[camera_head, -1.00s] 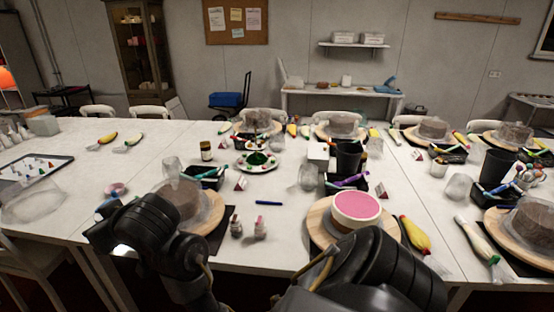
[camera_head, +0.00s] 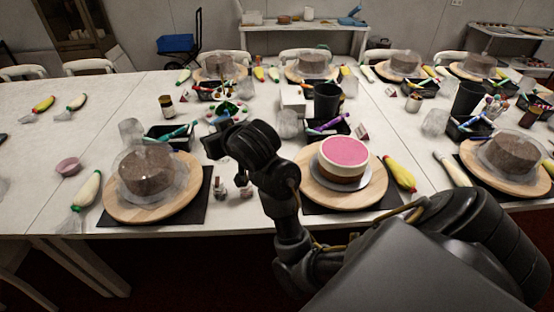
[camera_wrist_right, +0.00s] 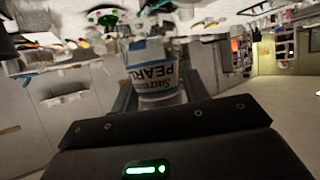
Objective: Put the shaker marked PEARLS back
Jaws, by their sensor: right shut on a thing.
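My right gripper (camera_head: 219,140) is above the table left of the pink-topped cake, and it is mostly hidden by its own wrist in the head view. In the right wrist view the right gripper (camera_wrist_right: 155,92) is shut on a white shaker (camera_wrist_right: 156,72) with a blue-edged label reading PEARLS. The shaker is hard to make out in the head view. Two small shakers (camera_head: 219,187) and (camera_head: 246,188) stand on the table below my right wrist. Their labels are too small to read. My left gripper is not in view.
The pink-topped cake (camera_head: 344,152) stands on a turntable at right. Black caddies (camera_head: 168,141) and a sprinkle plate (camera_head: 226,113) lie behind. The table's left part (camera_head: 60,130) is fairly clear.

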